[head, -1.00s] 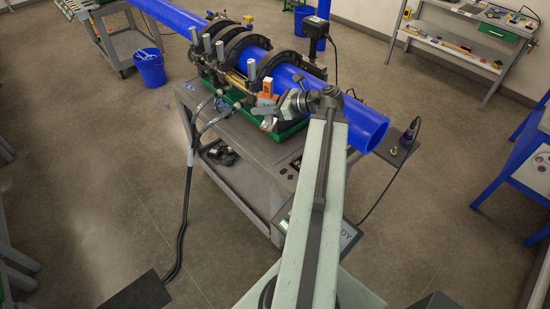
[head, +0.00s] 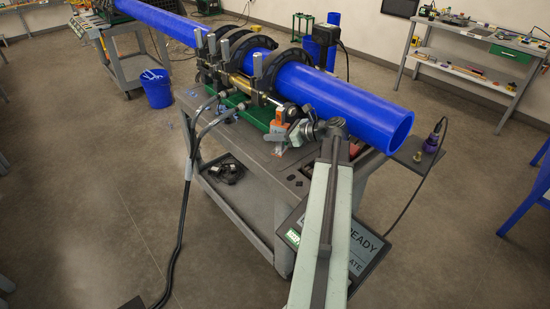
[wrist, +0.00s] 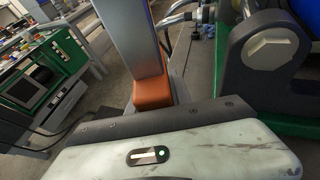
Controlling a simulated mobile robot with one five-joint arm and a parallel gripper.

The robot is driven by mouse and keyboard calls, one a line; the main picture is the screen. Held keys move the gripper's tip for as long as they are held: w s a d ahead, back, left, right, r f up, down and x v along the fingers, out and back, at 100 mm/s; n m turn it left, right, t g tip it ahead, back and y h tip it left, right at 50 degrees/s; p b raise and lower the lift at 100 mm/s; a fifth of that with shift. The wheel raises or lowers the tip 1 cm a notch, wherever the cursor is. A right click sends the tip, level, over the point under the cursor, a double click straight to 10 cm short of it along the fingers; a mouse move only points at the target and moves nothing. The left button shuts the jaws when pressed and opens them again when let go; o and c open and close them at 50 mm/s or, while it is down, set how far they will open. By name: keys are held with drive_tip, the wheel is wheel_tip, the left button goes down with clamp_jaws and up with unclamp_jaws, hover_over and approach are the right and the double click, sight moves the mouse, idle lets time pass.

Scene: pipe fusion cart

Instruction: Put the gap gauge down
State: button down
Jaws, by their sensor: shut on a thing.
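The gap gauge is an orange piece with a grey face. In the head view the gauge (head: 279,131) is upright at the near edge of the fusion machine, just above or on the cart top; I cannot tell which. My gripper (head: 287,134) is shut on it, coming from the right. In the wrist view the gauge (wrist: 140,45) stands tall in front of my gripper (wrist: 150,105), grey with orange sides and an orange lower block. Its lower end is hidden by the gripper body.
A long blue pipe (head: 340,102) lies clamped in the machine's black rings, right beside my arm. The grey cart (head: 250,148) has some bare top in front of the machine. A screen panel (head: 352,250) is at its near end. Hoses (head: 190,150) hang at the left.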

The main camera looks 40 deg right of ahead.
drive_tip(key=shift+f+b, duration=2.05)
drive_tip(key=shift+f, duration=0.7)
drive_tip(key=c, duration=1.2)
unclamp_jaws()
drive_tip(key=shift+r, duration=0.1)
drive_tip(key=shift+o, duration=0.2)
drive_tip(key=shift+r, duration=0.1)
drive_tip(key=shift+s+d+r+p, duration=0.1)
drive_tip(key=shift+s+r+p, duration=0.15)
drive_tip(key=shift+p, duration=0.2)
drive_tip(key=p+v, duration=0.4)
drive_tip(key=v, duration=0.7)
drive_tip(key=shift+s, duration=0.25)
